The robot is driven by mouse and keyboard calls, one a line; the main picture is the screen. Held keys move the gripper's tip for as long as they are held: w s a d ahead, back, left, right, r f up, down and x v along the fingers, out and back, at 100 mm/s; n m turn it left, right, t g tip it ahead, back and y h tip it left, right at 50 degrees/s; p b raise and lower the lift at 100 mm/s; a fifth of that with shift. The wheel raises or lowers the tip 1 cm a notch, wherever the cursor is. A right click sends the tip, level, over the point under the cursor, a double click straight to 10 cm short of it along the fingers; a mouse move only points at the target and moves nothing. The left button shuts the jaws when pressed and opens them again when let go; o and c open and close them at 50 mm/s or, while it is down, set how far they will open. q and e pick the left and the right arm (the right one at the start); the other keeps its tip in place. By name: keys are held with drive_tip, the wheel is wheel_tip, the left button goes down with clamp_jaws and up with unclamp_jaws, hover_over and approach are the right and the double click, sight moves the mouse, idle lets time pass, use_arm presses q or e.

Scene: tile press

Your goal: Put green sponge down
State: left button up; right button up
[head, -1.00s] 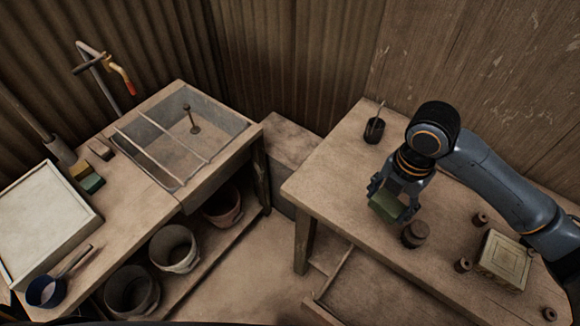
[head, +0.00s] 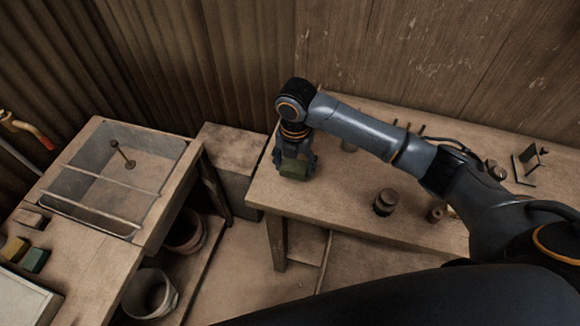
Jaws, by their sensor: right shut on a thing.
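My right gripper (head: 296,160) is shut on a green sponge (head: 292,171). It holds the sponge low at the left end of the right-hand wooden table (head: 340,205), near the table's corner. I cannot tell whether the sponge touches the tabletop. Another green block (head: 35,260) lies beside a yellow one (head: 14,249) on the left bench. My left gripper is out of view.
A dark round jar (head: 385,202) stands on the right table, right of the gripper. A sink basin (head: 110,180) is set in the left bench (head: 85,260), with buckets (head: 150,294) below. The table front between sponge and jar is clear.

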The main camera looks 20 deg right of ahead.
sight(291, 164)
drive_tip(key=shift+w+a+f, duration=0.1)
drive_tip(key=shift+w+f, duration=0.6)
drive_tip(key=shift+f, duration=0.15)
drive_tip(key=shift+w+f, duration=0.35)
drive_tip(key=shift+f, duration=0.1)
wheel_tip(291, 164, down, 3)
drive_tip(key=shift+a+r+p, duration=0.1)
drive_tip(key=shift+p, duration=0.3)
drive_tip(key=shift+f, duration=0.25)
drive_tip(key=o, duration=1.2)
